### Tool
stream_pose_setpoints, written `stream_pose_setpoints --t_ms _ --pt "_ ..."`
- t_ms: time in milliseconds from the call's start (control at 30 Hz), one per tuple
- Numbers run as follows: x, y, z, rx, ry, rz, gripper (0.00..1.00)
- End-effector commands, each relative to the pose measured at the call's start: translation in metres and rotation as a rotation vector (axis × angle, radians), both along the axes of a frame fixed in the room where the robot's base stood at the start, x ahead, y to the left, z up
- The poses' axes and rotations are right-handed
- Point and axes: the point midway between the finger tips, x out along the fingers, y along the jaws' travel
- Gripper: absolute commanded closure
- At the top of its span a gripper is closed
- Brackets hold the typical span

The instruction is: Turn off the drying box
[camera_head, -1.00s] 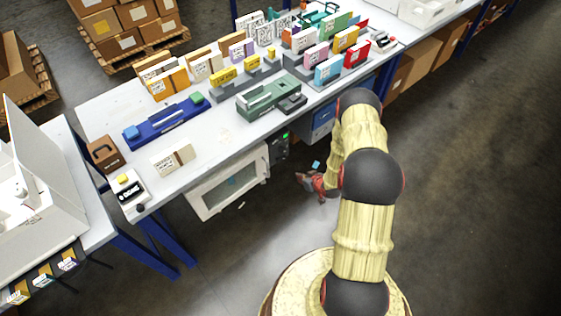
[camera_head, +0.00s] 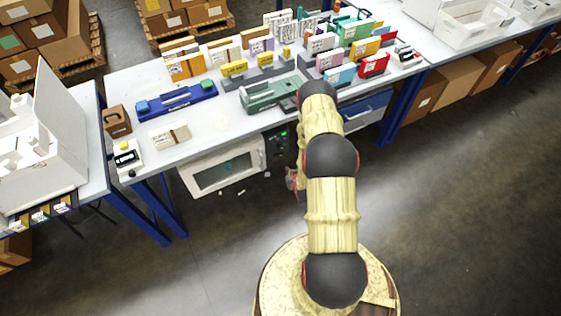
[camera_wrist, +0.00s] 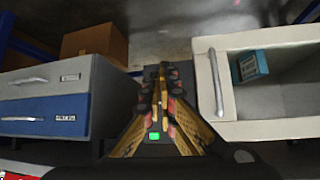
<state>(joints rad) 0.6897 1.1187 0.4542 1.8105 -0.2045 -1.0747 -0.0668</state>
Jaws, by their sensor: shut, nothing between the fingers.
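The drying box is a white cabinet (camera_head: 186,178) with a windowed front, under the worktable. Its dark control panel (camera_head: 278,150), with a small lit green display (camera_head: 284,133), is at its right end. In the wrist view the white front (camera_wrist: 205,62) is at the right, with a vertical handle (camera_wrist: 216,85) and a blue item (camera_wrist: 249,66) behind the window. My gripper (camera_wrist: 162,72) is shut and empty in front of the dark panel, hiding much of it. The green display (camera_wrist: 154,135) shows between its fingers. In the head view my gripper (camera_head: 291,180) is partly hidden by my arm.
A blue and grey drawer unit (camera_wrist: 45,100) stands beside the panel. The worktable (camera_head: 215,135) above carries a green device (camera_head: 272,94), a blue device (camera_head: 178,101) and several coloured boxes. Blue table legs (camera_head: 140,215) stand left of the cabinet. The floor in front is clear.

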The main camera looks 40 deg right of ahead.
Motion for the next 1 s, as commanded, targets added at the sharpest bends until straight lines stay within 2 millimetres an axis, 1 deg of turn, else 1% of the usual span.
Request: stream_pose_setpoints --t_ms 200,367,833,900,1000 --pt "0.001 0.0 -0.001 0.001 0.0 0.001 1.0" --pt "0.01 -0.004 -0.011 0.002 0.0 0.001 1.0" --pt "0.069 -0.032 -0.071 0.001 0.0 0.002 1.0" --pt "0.08 -0.038 -0.069 0.0 -0.002 0.002 1.0" --pt "0.091 -0.043 -0.068 0.0 -0.001 0.002 1.0"
